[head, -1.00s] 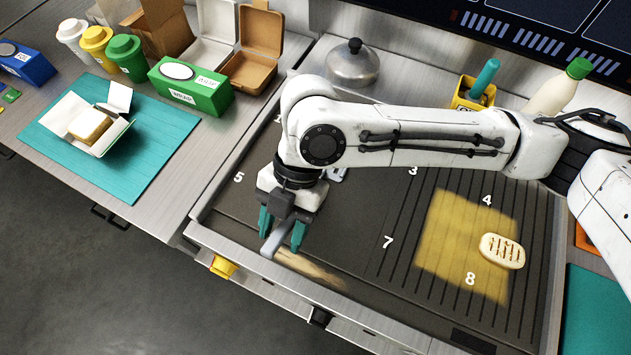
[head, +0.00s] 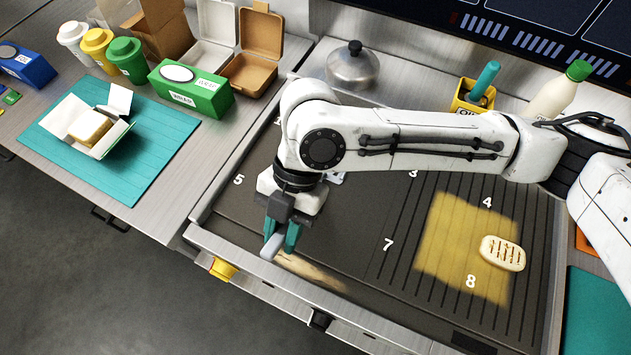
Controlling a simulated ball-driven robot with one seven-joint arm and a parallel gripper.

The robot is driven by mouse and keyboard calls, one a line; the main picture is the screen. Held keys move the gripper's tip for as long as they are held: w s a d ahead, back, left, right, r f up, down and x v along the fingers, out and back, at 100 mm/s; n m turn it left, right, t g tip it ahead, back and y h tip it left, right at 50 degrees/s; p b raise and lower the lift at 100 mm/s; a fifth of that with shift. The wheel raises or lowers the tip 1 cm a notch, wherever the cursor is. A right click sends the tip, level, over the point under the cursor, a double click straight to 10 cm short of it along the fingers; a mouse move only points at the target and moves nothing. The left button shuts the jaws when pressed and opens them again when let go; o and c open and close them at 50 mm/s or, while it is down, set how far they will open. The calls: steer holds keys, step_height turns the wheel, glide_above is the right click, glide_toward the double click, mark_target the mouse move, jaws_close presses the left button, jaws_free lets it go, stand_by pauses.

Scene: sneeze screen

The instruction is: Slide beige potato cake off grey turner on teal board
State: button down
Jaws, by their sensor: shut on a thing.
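My gripper (head: 280,245) has teal fingers and is shut on a grey handle (head: 270,246), low over the front left of the griddle. The handle seems to be that of the grey turner. A small pale metal piece (head: 335,178) shows behind my wrist and may be part of the turner; the rest is hidden by my arm. A beige oval cake with dark grill marks (head: 503,252) lies on the ribbed griddle at the right, well apart from my gripper. The teal board (head: 165,150) is on the left counter, with a beige square piece (head: 90,127) in open white paper on it.
The griddle (head: 345,240) has numbered zones, an oily yellow patch (head: 440,240) and a pale smear by my gripper. A metal dome (head: 353,65) stands behind. A green wrap box (head: 190,90) and cups border the board's back. The board's front right part is bare.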

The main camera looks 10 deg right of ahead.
steer(key=shift+s+a+r+p+v, duration=0.15)
steer(key=shift+p+v, duration=0.7)
steer(key=shift+v, duration=0.45)
steer(key=shift+s+r+p+v, duration=0.1)
steer(key=shift+p+v, duration=0.8)
steer(key=shift+v, duration=0.45)
steer(key=shift+s+a+r+p+v, duration=0.15)
steer(key=shift+p+v, duration=0.7)
steer(key=shift+v, duration=0.45)
steer(key=w+d+r+m+t+y, duration=0.2)
steer(key=d+m+t, duration=0.45)
steer(key=m, duration=0.25)
steer(key=w+d+r+m+t+y, duration=0.1)
steer(key=w+d+r+m+t, duration=0.1)
steer(key=d+m+t, duration=0.5)
steer(key=shift+s+d+f+m+g+h, duration=0.15)
steer(key=shift+s+d+f+m+g, duration=0.2)
steer(key=shift+s+d+f+g, duration=0.8)
steer(key=shift+s+d+f+m+h, duration=0.1)
steer(key=shift+s+d+f+m, duration=0.25)
steer(key=shift+d+f, duration=1)
steer(key=shift+s+d+f+m+g+h, duration=0.25)
steer(key=shift+s+d+f+g, duration=0.45)
steer(key=shift+f, duration=1.1)
steer(key=shift+s+d+f, duration=0.2)
steer(key=shift+s+d, duration=0.1)
steer(key=shift+s, duration=0.15)
